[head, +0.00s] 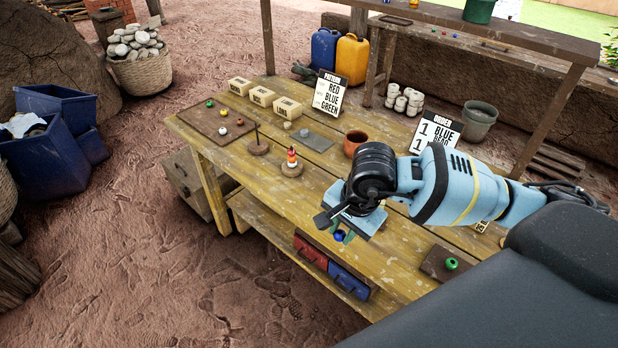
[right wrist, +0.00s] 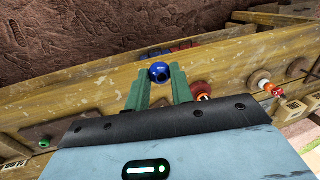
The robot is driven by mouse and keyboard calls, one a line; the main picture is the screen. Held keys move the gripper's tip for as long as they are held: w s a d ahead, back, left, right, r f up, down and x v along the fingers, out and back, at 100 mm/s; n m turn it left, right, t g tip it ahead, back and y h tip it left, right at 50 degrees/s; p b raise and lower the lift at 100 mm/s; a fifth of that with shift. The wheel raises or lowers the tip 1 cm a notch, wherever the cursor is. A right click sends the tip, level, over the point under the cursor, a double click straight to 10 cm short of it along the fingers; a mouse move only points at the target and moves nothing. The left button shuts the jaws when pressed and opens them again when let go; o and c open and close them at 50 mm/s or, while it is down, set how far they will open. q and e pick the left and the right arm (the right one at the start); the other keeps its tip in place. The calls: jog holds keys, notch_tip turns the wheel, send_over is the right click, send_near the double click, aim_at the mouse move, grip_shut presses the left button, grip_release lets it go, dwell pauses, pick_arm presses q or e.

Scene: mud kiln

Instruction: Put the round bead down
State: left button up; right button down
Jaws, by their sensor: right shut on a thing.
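The round bead is a glossy blue ball (head: 339,236), and it also shows in the right wrist view (right wrist: 160,72). My right gripper (head: 345,233) is shut on it with green fingers; the bead sits at the fingertips (right wrist: 160,82). In the head view the gripper is over the front edge of the wooden table (head: 300,208). I cannot tell the exact gap between bead and tabletop. A dark board (head: 438,271) with a green bead (head: 451,263) lies at the table's right end. My left gripper is not in view.
A peg stand (head: 258,148) and another stand with stacked beads (head: 291,168) are left of the gripper. A bead tray (head: 203,119), small boxes, an orange pot (head: 355,143) and two cards stand behind.

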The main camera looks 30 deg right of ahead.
jog(key=s+a+f+n+g+y, duration=0.1)
jog(key=s+a+f+n+g, duration=0.1)
jog(key=s+a+f+n, duration=0.2)
jog(key=s+f+n, duration=0.3)
jog(key=f+n, duration=0.2)
jog(key=n, duration=0.3)
jog(key=shift+n, duration=0.4)
jog(key=shift+r, duration=0.1)
